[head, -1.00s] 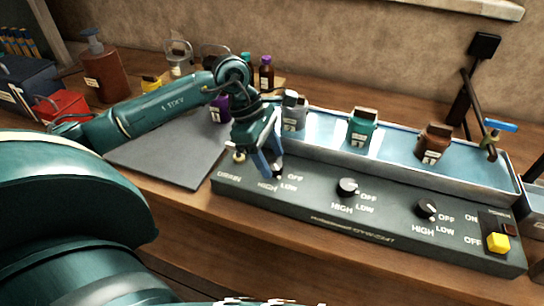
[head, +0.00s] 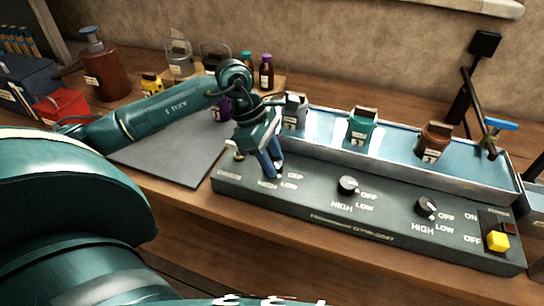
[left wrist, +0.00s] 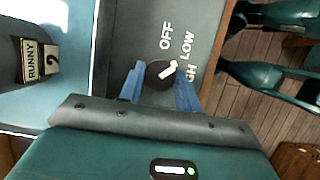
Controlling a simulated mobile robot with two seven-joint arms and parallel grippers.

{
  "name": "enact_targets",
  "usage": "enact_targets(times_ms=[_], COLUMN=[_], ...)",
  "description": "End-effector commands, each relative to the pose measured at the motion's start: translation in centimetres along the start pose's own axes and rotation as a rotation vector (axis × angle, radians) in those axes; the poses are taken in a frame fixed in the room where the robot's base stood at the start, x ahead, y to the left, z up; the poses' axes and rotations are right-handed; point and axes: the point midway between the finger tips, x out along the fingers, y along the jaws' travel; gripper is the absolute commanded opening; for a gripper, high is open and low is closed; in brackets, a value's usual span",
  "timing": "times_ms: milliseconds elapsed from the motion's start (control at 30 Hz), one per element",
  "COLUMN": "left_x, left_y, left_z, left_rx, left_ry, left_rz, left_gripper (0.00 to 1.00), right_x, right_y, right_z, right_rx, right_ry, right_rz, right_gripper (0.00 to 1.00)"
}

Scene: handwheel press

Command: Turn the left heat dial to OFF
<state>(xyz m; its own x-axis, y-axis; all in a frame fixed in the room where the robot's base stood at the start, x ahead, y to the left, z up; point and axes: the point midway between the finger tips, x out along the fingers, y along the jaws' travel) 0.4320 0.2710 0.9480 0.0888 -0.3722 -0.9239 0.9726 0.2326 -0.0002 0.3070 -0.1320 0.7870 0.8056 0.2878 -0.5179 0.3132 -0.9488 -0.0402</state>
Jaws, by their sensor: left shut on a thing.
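My left gripper (head: 271,168) reaches down over the left end of the dark control panel (head: 305,206). It is shut on the left heat dial (left wrist: 158,75), a round black knob with a white pointer. In the left wrist view its blue fingers (left wrist: 160,92) stand on either side of the knob. The pointer slants up and right, towards the LOW label (left wrist: 187,45); the OFF label (left wrist: 167,35) is a little further up. In the head view the fingers hide this dial. My right gripper is not in view.
A middle dial (head: 348,185) and a right dial (head: 426,207) sit on the same panel, with a yellow switch (head: 497,241) at its right end. Behind is a metal trough (head: 395,160) holding labelled bottles. A grey mat (head: 180,150) lies to the left.

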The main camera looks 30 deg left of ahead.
Motion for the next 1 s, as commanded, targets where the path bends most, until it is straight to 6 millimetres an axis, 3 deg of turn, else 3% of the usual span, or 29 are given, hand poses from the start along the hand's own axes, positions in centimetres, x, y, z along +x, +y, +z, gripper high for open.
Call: enact_targets(times_ms=[367, 1000], left_x=[0.1, 0.2], left_y=[0.0, -0.3], left_z=[-0.1, 0.0], left_rx=[-0.07, -0.533], left_ry=[0.001, -0.001], left_rz=[0.032, 0.225], left_gripper=[0.11, 0.11], right_x=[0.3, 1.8], right_y=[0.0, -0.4], right_z=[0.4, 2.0], right_rx=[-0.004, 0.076], right_ry=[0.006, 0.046], right_rz=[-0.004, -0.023], right_gripper=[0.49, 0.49])
